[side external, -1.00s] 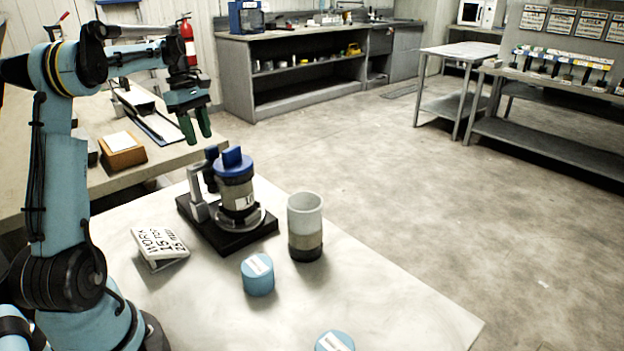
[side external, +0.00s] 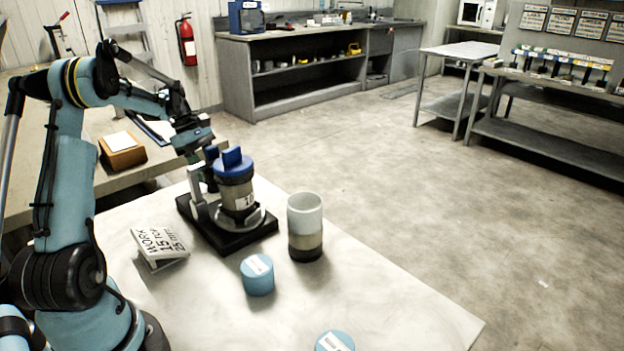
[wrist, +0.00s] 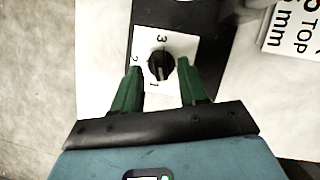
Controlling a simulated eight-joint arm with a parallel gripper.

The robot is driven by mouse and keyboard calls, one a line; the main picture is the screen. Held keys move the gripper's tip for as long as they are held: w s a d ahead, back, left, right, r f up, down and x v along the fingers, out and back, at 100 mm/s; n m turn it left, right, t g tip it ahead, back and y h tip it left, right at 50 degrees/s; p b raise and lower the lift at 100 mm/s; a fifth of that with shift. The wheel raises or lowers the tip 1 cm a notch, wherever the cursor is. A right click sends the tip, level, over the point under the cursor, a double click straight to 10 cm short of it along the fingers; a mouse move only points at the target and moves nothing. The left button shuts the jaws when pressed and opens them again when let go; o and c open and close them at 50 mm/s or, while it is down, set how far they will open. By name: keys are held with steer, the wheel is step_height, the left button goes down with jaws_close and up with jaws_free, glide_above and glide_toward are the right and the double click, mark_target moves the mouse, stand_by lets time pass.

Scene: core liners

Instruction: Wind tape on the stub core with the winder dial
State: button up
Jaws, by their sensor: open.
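The winder (side external: 222,240) stands on the table with a black base. A grey core (side external: 236,195) with a white label and a blue winged cap (side external: 233,160) sits upright on it. Whether it is the stub core I cannot tell. In the wrist view the winder dial (wrist: 161,66) is a black knob on a white plate marked 1, 2 and 3. Its light mark seems to point toward the 1. My gripper (wrist: 160,85) is open, its green fingers on either side of the knob; contact is not clear. In the side view the fingertips are hidden near the winder's back.
An upright tube (side external: 305,222), pale above and dark below, stands right of the winder. Two blue labelled cylinders (side external: 257,276) (side external: 335,342) stand nearer the front. A lettered sign (side external: 160,246) stands on the left. The table's right front is mostly clear.

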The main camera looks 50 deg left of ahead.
steer(key=shift+x, duration=0.9)
jaws_close()
